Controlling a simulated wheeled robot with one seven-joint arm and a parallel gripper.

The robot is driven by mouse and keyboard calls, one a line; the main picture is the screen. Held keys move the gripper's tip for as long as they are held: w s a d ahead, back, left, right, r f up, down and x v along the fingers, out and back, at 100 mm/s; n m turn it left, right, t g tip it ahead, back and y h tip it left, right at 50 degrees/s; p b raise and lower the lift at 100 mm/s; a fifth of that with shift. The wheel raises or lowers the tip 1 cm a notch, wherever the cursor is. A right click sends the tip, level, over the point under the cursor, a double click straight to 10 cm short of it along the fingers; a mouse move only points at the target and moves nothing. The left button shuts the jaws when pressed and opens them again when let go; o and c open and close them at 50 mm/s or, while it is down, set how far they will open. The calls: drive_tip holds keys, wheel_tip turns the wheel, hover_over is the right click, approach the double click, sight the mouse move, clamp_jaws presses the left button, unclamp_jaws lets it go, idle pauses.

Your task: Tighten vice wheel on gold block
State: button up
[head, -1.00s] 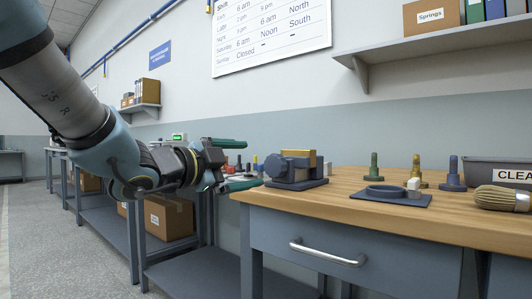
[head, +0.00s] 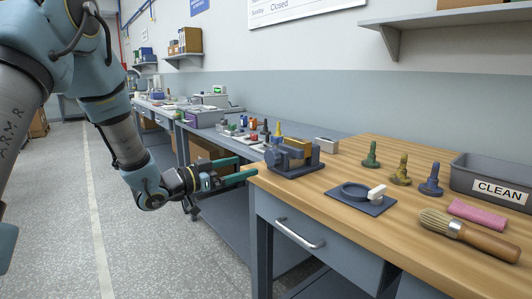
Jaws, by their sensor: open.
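The blue-grey vice (head: 293,169) stands near the left front corner of the wooden bench top. The gold block (head: 298,145) shows at its top, between the blue-grey parts; how firmly it is clamped cannot be told. The vice wheel (head: 272,158) is on the vice's left side, facing my gripper. My gripper (head: 249,166) is open and empty, just left of the wheel. Its two teal fingers point right, one farther back and one nearer. They look apart from the wheel, though the exact gap is hard to judge.
A dark plate with a ring and white knob (head: 362,196) lies right of the vice. Green (head: 371,156), gold (head: 401,172) and blue (head: 431,181) pieces stand behind it. A brush (head: 468,234), pink cloth (head: 477,215) and CLEAN bin (head: 490,182) are at right.

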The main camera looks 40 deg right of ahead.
sight(269, 159)
drive_tip(key=d, duration=0.3)
drive_tip(key=d+p, duration=0.1)
drive_tip(key=d, duration=0.6)
drive_tip(key=shift+s+p, duration=0.3)
drive_tip(key=shift+c, duration=0.2)
drive_tip(key=c, duration=1.3)
drive_tip(key=m+b, duration=0.1)
drive_tip(key=b, duration=0.1)
drive_tip(key=m+b, duration=0.1)
drive_tip(key=shift+f+b, duration=0.35)
drive_tip(key=m+b, duration=0.3)
drive_tip(key=b, duration=0.1)
drive_tip(key=shift+r, duration=0.35)
drive_tip(key=o, duration=1.3)
drive_tip(key=shift+o, duration=0.2)
